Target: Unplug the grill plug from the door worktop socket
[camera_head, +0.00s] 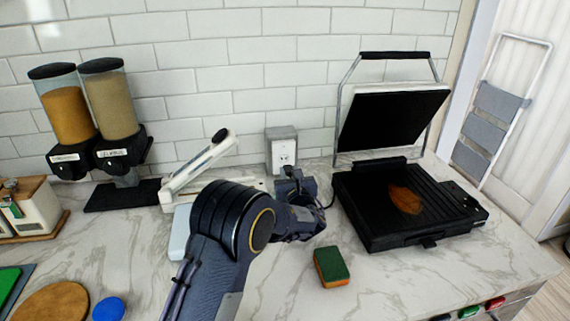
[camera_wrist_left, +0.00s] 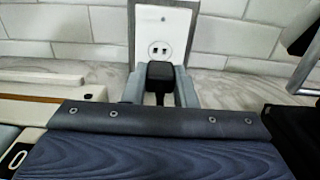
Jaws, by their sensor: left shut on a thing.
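The worktop socket (camera_head: 283,149) is a grey box with a white face, standing against the tiled wall; it also shows in the left wrist view (camera_wrist_left: 162,30). One outlet with two slots is visible on its face. My left gripper (camera_head: 292,176) is just in front of the socket. In the left wrist view, my left gripper's fingers (camera_wrist_left: 160,88) are shut on the black grill plug (camera_wrist_left: 160,76), one on each side. The plug covers the lower socket face; I cannot tell whether its pins are in. The grill (camera_head: 395,205) stands open at right. My right gripper is not in view.
A white slicer-like device (camera_head: 205,165) stands left of the socket. Two cereal dispensers (camera_head: 118,155) are further left. A green and orange sponge (camera_head: 331,266) lies on the marble worktop (camera_head: 385,280) in front. A brown piece of food (camera_head: 404,199) lies on the grill plate.

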